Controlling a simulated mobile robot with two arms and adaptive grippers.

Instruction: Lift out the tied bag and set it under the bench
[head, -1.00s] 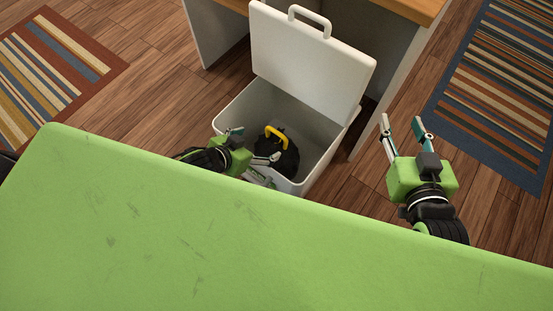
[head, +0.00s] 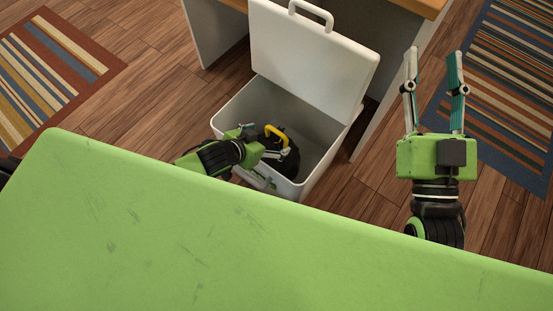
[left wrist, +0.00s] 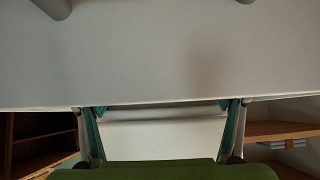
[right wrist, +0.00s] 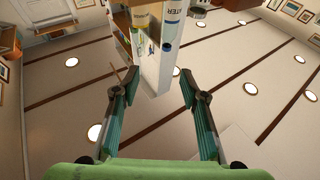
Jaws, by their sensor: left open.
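The tied bag (head: 290,160) is black with a yellow tie loop (head: 277,135) on top. It sits inside a white bin (head: 321,170) whose lid (head: 312,60) stands open; part of the bag is hidden by my left gripper. My left gripper (head: 273,167) is open at the near left side of the bin, its fingers pointing at the bag; whether they touch it I cannot tell. My right gripper (head: 433,58) is open, empty and raised to the right of the bin. The bench (head: 215,35), white-sided with a wooden top, stands behind the bin.
A striped rug (head: 50,75) lies at the left and another (head: 500,90) at the right. Bare wooden floor (head: 150,90) is clear left of the bin. The bin's open lid stands in front of the bench's opening. A pale flat surface (left wrist: 160,55) fills much of the left wrist view.

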